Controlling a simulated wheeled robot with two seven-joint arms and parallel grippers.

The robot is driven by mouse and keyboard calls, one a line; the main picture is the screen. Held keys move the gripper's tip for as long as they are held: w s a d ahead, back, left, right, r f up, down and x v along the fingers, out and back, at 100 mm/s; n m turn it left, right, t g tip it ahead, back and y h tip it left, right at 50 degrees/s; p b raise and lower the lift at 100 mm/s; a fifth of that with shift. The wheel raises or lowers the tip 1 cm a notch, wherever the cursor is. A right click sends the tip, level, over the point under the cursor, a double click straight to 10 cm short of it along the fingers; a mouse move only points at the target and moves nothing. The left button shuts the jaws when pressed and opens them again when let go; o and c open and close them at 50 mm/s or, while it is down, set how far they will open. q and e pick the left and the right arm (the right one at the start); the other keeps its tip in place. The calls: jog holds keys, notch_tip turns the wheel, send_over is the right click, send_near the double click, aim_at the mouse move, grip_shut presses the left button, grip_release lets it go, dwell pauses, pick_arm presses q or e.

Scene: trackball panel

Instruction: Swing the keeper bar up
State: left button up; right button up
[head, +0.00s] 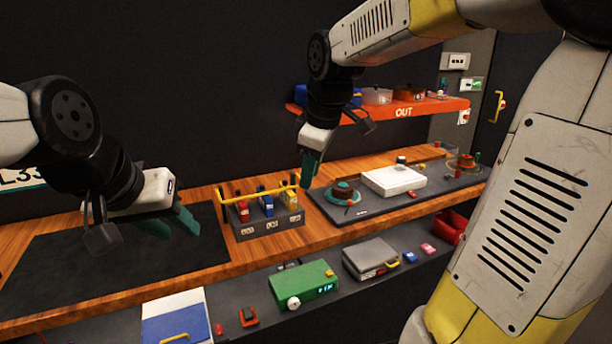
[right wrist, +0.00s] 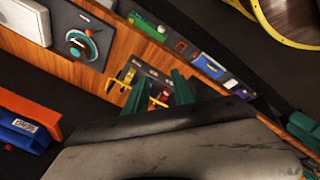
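The keeper bar (head: 262,193) is a thin yellow bar lying across the front of a grey rack (head: 268,224) on the wooden bench. Red, blue and yellow handled pieces stand in the rack behind and below the bar. My right gripper (head: 310,170) points down near the bar's right end. In the right wrist view its green fingers (right wrist: 160,92) are apart, with yellow parts of the rack showing beyond and between them. Contact with the bar cannot be told.
A dark panel with a teal-topped knob (head: 343,191) and a white box (head: 393,180) lies right of the rack. An orange shelf (head: 425,108) marked OUT is above. A green device (head: 304,284) and a grey box (head: 370,258) stand on the lower shelf. The dark mat (head: 110,262) is clear.

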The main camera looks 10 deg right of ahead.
jog(key=shift+s+d, duration=0.1)
jog(key=shift+s, duration=0.35)
jog(key=shift+s+r, duration=0.1)
